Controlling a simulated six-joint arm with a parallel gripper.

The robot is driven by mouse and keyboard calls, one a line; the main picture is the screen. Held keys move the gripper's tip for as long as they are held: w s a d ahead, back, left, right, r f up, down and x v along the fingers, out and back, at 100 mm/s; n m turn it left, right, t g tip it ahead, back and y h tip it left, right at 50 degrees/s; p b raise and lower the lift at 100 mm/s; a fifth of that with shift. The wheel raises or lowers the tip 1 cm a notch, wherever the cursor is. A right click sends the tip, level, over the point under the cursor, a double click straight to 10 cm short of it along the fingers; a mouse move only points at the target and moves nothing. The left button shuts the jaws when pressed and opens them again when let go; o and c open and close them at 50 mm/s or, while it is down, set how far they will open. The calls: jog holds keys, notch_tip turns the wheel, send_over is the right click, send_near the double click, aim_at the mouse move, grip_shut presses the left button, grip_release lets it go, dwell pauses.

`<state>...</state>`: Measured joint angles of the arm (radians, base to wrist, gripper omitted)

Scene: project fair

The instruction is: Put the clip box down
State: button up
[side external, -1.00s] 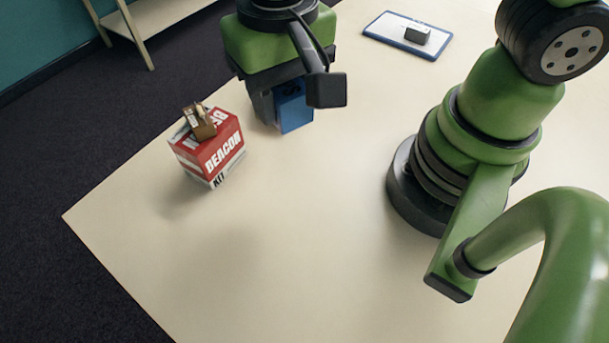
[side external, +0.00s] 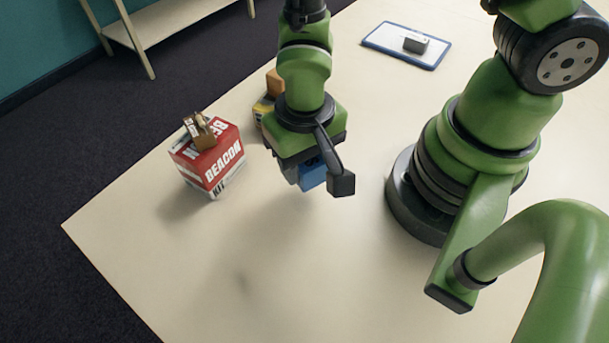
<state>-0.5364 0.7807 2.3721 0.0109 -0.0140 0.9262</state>
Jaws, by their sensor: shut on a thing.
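The clip box appears as a blue box (side external: 313,176), partly hidden under my gripper (side external: 299,172). My gripper points down and is shut on the blue box; the fingers are mostly hidden by the hand above them. A soft shadow on the bare table (side external: 240,280) in front suggests the box is held above the surface.
A red and white BEACON KIT box (side external: 212,165) stands left of my gripper, with a small brown object (side external: 200,130) on top. A yellow and orange object (side external: 264,106) is partly hidden behind my arm. A blue-edged tray (side external: 382,43) holds a small grey block (side external: 416,43). The front table is clear.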

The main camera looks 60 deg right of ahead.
aim_at(304, 179)
jog(key=shift+f, duration=2.15)
jog(key=shift+f, duration=0.15)
jog(key=o, duration=0.9)
jog(key=shift+o, duration=0.2)
notch_tip(304, 179, up, 13)
jog(key=shift+f, duration=0.15)
jog(key=s+d+r+t+y, duration=0.1)
jog(key=s+d+r+t, duration=0.1)
jog(key=r, duration=0.7)
jog(key=s+d+r+t+y, duration=0.1)
jog(key=s+d+r+t, duration=0.1)
jog(key=d+r+t, duration=0.3)
notch_tip(304, 179, up, 4)
jog(key=shift+s+d+r+n, duration=0.15)
jog(key=shift+s+d+n, duration=0.2)
jog(key=shift+d, duration=0.45)
